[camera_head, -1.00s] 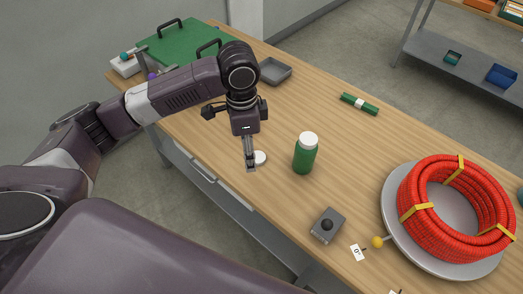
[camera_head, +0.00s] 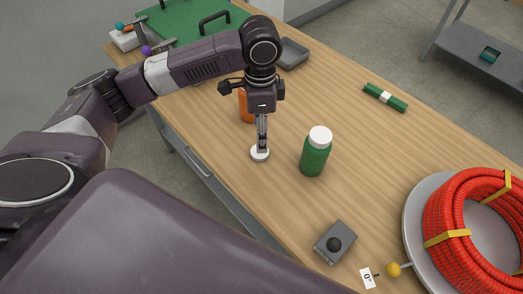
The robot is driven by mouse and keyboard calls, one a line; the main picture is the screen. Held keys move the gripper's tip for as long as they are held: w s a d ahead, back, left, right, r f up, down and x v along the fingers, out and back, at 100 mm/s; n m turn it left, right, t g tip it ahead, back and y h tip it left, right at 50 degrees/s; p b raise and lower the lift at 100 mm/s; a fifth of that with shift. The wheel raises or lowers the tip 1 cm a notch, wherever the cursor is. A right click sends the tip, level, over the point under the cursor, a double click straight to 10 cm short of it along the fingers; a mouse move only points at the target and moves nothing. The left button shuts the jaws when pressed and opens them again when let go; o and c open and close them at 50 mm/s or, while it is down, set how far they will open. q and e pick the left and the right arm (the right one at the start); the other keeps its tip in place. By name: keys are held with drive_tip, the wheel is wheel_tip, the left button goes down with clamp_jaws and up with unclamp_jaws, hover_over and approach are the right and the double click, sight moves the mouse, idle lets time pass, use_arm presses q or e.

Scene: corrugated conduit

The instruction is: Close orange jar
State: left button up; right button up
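The orange jar (camera_head: 245,106) stands on the wooden table behind my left gripper, and the gripper and wrist hide much of it, including its top. A round white lid (camera_head: 255,155) is at the tips of my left gripper (camera_head: 261,147), in front of the orange jar. The gripper points down, with its fingertips over the lid. I cannot tell whether they grip it or whether it still rests on the table. My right gripper is not in view.
A green jar (camera_head: 315,156) with a white cap stands just right of the gripper. A grey box with a black knob (camera_head: 334,243) and a red conduit coil (camera_head: 439,220) on a grey disc lie further right. A grey tray (camera_head: 292,53) is behind.

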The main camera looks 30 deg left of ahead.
use_arm(q)
drive_tip(key=shift+s, duration=0.2)
drive_tip(key=shift+w+f, duration=0.1)
drive_tip(key=shift+f, duration=1.15)
drive_tip(key=shift+f, duration=0.1)
drive_tip(key=f+p, duration=0.1)
drive_tip(key=f, duration=0.4)
drive_tip(key=shift+a, duration=0.2)
drive_tip(key=c, duration=0.8)
